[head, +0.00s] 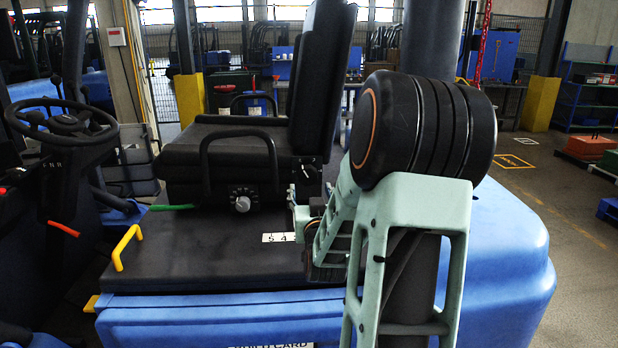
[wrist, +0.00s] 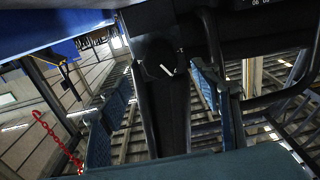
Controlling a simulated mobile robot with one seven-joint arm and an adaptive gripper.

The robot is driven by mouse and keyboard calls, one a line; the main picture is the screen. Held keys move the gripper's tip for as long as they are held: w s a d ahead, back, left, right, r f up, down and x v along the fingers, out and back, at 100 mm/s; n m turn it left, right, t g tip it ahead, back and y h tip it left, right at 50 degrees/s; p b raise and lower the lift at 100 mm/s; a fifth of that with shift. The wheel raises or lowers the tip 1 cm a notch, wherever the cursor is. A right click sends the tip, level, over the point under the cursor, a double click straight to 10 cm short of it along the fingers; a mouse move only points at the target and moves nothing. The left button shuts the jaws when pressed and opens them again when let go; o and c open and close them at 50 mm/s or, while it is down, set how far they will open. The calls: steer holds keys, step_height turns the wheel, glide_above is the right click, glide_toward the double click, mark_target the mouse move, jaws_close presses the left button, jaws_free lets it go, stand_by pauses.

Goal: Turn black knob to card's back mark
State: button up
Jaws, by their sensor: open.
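The black knob (wrist: 160,64) with a white pointer line shows in the wrist view, on a dark upright part. In the head view a small dark knob with a white mark (head: 308,170) sits at the seat's lower right side and looks like the same one. My gripper (wrist: 164,92) is open and empty, its blue ribbed finger pads apart on either side of the knob in the picture. I cannot tell how far the fingertips are from it. In the head view my gripper is largely hidden by my arm. A white card at the bottom edge (head: 268,345) is cut off.
A silver knob (head: 242,203) is on the seat base, below a black armrest loop (head: 240,150). A number plate (head: 278,237) lies on the dark deck. A yellow handle (head: 126,247) and steering wheel (head: 60,120) are at left. A red chain (wrist: 55,145) hangs in the wrist view.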

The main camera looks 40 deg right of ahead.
mark_target(308, 179)
steer(key=p+x, duration=0.1)
steer(key=x, duration=0.7)
steer(key=shift+d, duration=0.1)
steer(key=c, duration=1.1)
steer(key=shift+c, duration=0.2)
